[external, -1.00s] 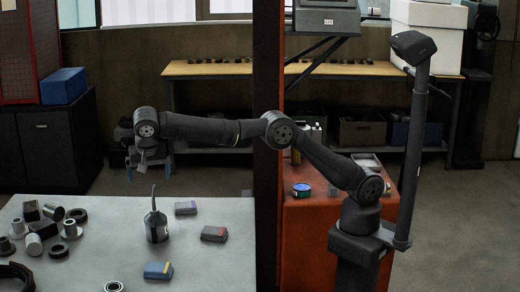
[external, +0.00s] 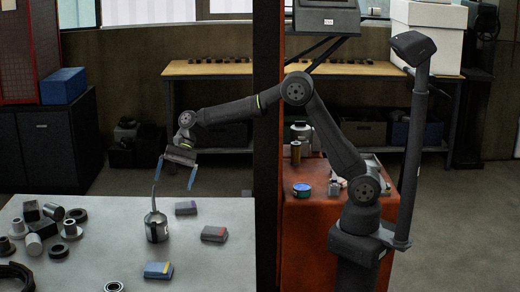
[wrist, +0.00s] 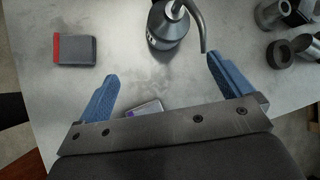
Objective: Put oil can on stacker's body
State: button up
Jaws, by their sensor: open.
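The oil can (external: 157,228) is a small dark grey can with a light label and a thin spout. It stands upright on the grey table; in the wrist view (wrist: 168,28) it is at the top, with its curved spout reaching toward the right finger. My gripper (external: 176,177) is open and empty, above and slightly right of the can in the external view. In the wrist view its blue fingers (wrist: 163,72) are spread, the can ahead of them and not between them.
A blue tin (external: 302,190), a brown cylinder (external: 296,153) and other items occupy the orange top. The stacker's post (external: 267,120) rises between table and orange top.

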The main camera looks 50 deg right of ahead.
aim_at(155, 209)
jog(key=s+d+f+m+t+y, duration=0.2)
jog(key=d+f+m+y, duration=0.3)
jog(key=m, duration=0.4)
jog(key=shift+y, duration=0.6)
jog(key=x, duration=1.3)
jog(key=shift+s+a+f, duration=0.1)
jog(key=shift+s+f, duration=0.1)
jog(key=shift+s, duration=0.05)
jog(key=shift+x, duration=2.65)
jog(key=shift+w+f, duration=0.1)
jog(key=c, duration=1.5)
jog(key=shift+r, duration=0.45)
jog(key=r, duration=0.3)
jog(key=shift+w+d+r, duration=0.15)
jog(key=shift+d+r, duration=0.2)
jog(key=shift+r, duration=0.05)
jog(key=w+d+r, duration=0.1)
jog(key=d+r, duration=0.1)
jog(key=d, duration=0.1)
jog(key=w+d+r, duration=0.1)
jog(key=d+r, duration=0.1)
jog(key=d, duration=0.2)
jog(key=w+d+r, duration=0.2)
jog(key=d, duration=0.1)
jog(key=shift+d+r, duration=0.2)
